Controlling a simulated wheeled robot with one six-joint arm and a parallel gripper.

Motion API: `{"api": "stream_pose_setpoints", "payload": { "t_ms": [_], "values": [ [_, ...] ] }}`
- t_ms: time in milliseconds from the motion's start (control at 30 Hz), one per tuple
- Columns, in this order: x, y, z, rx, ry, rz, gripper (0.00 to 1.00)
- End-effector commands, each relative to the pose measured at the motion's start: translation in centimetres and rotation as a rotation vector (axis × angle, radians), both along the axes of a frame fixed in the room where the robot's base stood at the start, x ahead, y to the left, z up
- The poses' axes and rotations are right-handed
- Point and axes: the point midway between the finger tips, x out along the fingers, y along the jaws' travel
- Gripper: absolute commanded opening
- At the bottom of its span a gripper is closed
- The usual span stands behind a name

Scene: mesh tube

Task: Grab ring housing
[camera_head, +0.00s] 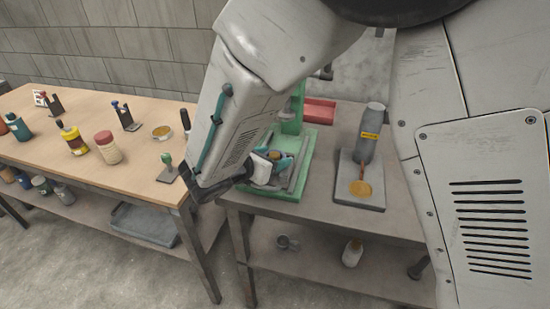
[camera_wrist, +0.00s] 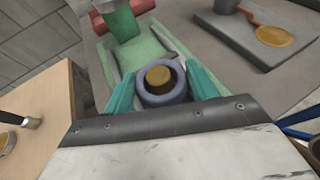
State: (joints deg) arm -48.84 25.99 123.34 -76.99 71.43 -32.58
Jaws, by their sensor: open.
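The ring housing (camera_wrist: 148,98) is a thick blue-grey ring around a round brownish-gold piece. It sits on the bed of a green press-like fixture (camera_wrist: 155,50). My gripper (camera_wrist: 160,73) is open, with one teal finger on each side of the ring. I cannot tell whether either finger touches it. In the head view, my gripper (camera_head: 269,168) is low over the green fixture (camera_head: 308,150), and my arm and fingers mostly hide the ring.
The fixture's green column (camera_head: 291,110) rises just behind my gripper. A red tray (camera_head: 320,112) is behind. A wooden table (camera_head: 110,178) with bottles and tools is at left.

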Motion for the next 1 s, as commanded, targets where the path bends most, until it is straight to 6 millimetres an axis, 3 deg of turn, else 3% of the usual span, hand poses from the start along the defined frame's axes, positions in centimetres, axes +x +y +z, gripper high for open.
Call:
{"api": "stream_pose_setpoints", "payload": {
  "t_ms": [233,367,400,767,1000],
  "values": [
    [0.2,-0.1,-0.1,0.001,-0.001,0.0,0.57],
    [0.2,-0.1,-0.1,0.001,-0.001,0.0,0.21],
    [0.1,-0.1,-0.1,0.001,-0.001,0.0,0.2],
    [0.2,-0.1,0.5,0.002,-0.002,0.0,0.2],
    [0.2,-0.1,3.7,0.004,-0.005,0.0,0.2]
  ]
}}
